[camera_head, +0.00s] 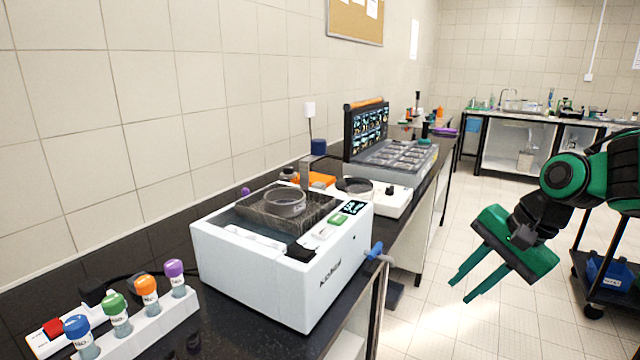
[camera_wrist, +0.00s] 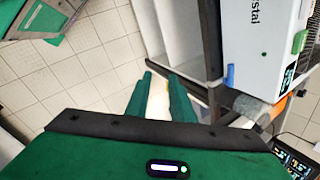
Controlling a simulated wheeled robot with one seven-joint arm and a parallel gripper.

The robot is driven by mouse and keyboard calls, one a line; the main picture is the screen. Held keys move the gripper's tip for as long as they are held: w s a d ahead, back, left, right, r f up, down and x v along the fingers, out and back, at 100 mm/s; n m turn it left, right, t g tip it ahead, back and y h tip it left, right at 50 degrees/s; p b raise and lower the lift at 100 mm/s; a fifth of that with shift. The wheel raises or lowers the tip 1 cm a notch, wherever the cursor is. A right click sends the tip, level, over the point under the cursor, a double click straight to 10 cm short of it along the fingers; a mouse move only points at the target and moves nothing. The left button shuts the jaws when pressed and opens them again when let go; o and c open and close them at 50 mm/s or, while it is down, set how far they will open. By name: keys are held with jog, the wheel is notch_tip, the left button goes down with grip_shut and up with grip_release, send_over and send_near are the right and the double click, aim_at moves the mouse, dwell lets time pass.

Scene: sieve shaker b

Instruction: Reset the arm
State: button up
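My gripper (camera_head: 471,287) is green and black. It hangs in free air over the aisle floor, to the right of the black counter in the head view. Its two green fingers stand apart with nothing between them, pointing down and to the left. In the wrist view the fingers (camera_wrist: 160,97) also show apart, with floor and the counter's front behind them. My gripper touches nothing in either view.
A white sieve shaker (camera_head: 290,285) with a blue valve (camera_head: 376,250) stands on the counter. A rack of coloured-cap bottles (camera_head: 150,320) is at front left. A dark cart (camera_head: 605,285) stands at right. The aisle floor (camera_head: 450,325) is clear.

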jog(key=s+d+f+n+g+h, duration=0.1)
jog(key=s+d+f+n, duration=0.1)
jog(key=s+d, duration=0.4)
jog(key=s+d+f+n+g+h, duration=0.2)
jog(key=s+d, duration=0.5)
jog(key=s, duration=0.7)
jog(key=shift+s+f+n+h, duration=0.3)
jog(key=shift+f+n, duration=0.1)
jog(key=shift+f, duration=0.2)
jog(key=shift+w+d, duration=0.1)
